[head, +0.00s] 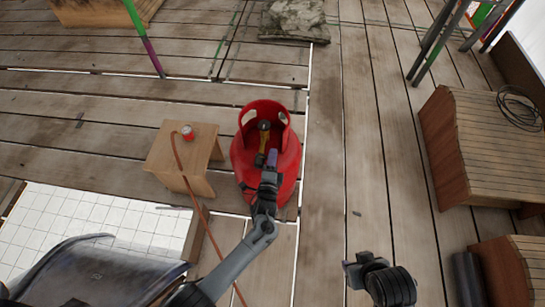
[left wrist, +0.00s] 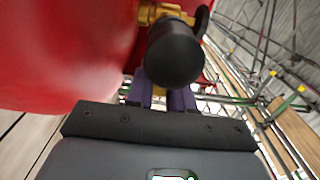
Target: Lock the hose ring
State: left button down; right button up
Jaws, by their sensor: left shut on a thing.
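A red gas cylinder (head: 242,165) stands upright on the deck, with a brass valve (head: 263,127) inside its collar. My left gripper (head: 271,160), with purple fingers, reaches in at the collar from the front. In the left wrist view, the fingers (left wrist: 168,98) are shut behind a black round-ended fitting (left wrist: 175,52), beside the brass valve (left wrist: 162,12). The fitting hides the exact contact, and I cannot make out the hose ring separately. The red cylinder (left wrist: 65,50) fills the left of that view. My right gripper (head: 347,267) is apart from the cylinder; its jaw opening is unclear.
Wooden benches (head: 480,140) stand at right, one with a black coil (head: 518,108). Deck right of the cylinder is clear.

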pick_arm(q)
jog(key=c, duration=1.1)
grip_release()
jog(key=shift+s, duration=0.1)
jog(key=shift+s+r+p, duration=0.15)
jog(key=shift+s+p, duration=0.4)
jog(key=shift+p, duration=0.05)
jog(key=shift+s+a+p, duration=0.2)
jog(key=shift+s+p, duration=0.6)
jog(key=shift+s, duration=0.8)
jog(key=shift+s+a+p, duration=0.25)
jog(key=shift+s+p, duration=0.5)
jog(key=shift+s, duration=0.8)
jog(key=shift+s+a+p, duration=0.2)
jog(key=shift+s+p, duration=0.6)
jog(key=shift+s, duration=0.8)
